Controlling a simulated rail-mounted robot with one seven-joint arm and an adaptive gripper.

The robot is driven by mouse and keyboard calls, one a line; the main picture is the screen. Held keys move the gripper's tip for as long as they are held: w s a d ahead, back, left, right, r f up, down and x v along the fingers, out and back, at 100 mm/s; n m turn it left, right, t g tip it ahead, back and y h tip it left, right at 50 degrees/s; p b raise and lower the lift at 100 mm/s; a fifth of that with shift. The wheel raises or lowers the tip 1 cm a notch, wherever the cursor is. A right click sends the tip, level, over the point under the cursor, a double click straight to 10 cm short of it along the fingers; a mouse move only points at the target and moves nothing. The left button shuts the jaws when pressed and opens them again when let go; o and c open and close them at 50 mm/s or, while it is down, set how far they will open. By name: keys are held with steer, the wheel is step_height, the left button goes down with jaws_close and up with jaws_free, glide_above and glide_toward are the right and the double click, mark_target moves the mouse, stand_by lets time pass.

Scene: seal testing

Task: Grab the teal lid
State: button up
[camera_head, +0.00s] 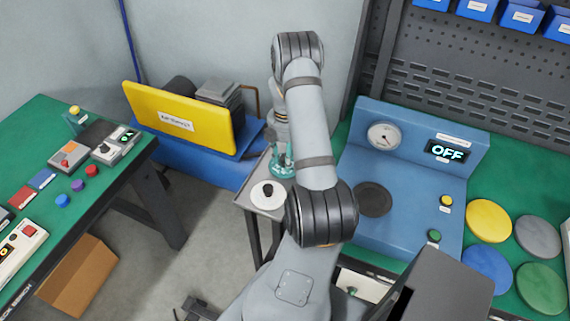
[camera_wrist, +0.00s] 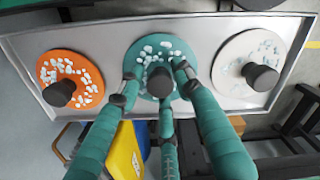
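The teal lid (camera_wrist: 148,50) is a round disc with pale speckles and a black knob. It lies in the middle of a grey tray (camera_wrist: 105,46) in the wrist view. My gripper (camera_wrist: 158,86) has three teal fingers spread over this lid, around its knob. Gaps show between the fingertips and the knob, so the gripper looks open; contact with the disc cannot be told. In the head view my gripper (camera_head: 282,164) is partly hidden by my arm, and I cannot separate the teal lid from the fingers there.
An orange lid (camera_wrist: 52,66) and a white lid (camera_wrist: 236,54) flank the teal lid. The white lid (camera_head: 262,200) also shows on the small stand in the head view. A yellow panel (camera_head: 178,122) stands left, a blue tester reading OFF (camera_head: 402,190) right.

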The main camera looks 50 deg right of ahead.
jaws_close()
steer(key=shift+r, duration=0.2)
stand_by(0.6)
